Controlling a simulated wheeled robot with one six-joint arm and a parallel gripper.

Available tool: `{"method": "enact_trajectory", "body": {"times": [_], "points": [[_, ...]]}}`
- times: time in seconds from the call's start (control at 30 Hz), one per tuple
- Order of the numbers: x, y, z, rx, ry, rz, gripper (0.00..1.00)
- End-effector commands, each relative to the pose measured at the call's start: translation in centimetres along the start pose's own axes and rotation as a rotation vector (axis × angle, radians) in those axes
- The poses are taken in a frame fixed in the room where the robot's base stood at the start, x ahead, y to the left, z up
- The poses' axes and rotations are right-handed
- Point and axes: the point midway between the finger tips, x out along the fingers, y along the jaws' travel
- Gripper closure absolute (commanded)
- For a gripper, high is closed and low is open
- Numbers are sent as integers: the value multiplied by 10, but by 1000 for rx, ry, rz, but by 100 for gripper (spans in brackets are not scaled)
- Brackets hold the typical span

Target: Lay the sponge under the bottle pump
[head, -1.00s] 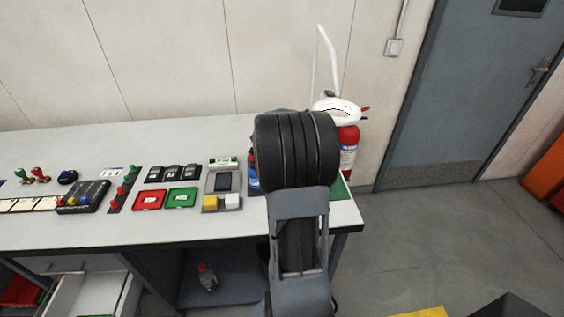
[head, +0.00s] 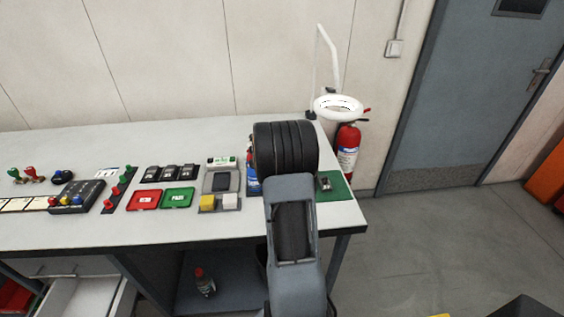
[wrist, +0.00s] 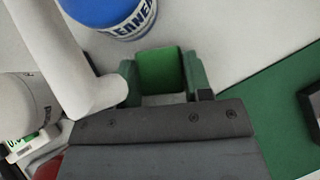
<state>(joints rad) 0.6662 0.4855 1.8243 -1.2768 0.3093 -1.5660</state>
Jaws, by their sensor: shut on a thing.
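In the wrist view, my gripper (wrist: 162,83) is shut on a green sponge (wrist: 162,70), with a finger on each side of it. A blue bottle with a "CLEANER" label (wrist: 112,16) stands just beyond the sponge, up and to the left. A white bent tube, seemingly the pump spout (wrist: 70,62), shows left of my gripper, close to the camera. Whether the sponge lies on the bench or is held above it I cannot tell. In the head view, my arm hides the gripper and sponge; a sliver of the blue bottle (head: 253,185) shows beside it.
A green mat (head: 340,194) with a small dark item (head: 324,182) lies at the bench's right end. A white ring lamp (head: 338,96) and a red fire extinguisher (head: 348,155) are behind it. Button boxes and red and green trays (head: 145,200) stand to the left.

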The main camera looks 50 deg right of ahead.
Motion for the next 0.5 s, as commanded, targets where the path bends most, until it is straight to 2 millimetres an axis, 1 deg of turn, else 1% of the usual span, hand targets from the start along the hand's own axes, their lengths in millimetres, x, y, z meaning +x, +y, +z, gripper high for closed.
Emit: {"method": "enact_trajectory", "body": {"times": [0.17, 0.33, 0.37, 0.5], "points": [[0, 0, 0, 0, 0, 0, 80], [3, 0, -4, -1, 0, 0, 80], [2, 0, -2, -1, 0, 0, 52], [2, 0, -2, -1, 0, 0, 38]]}}
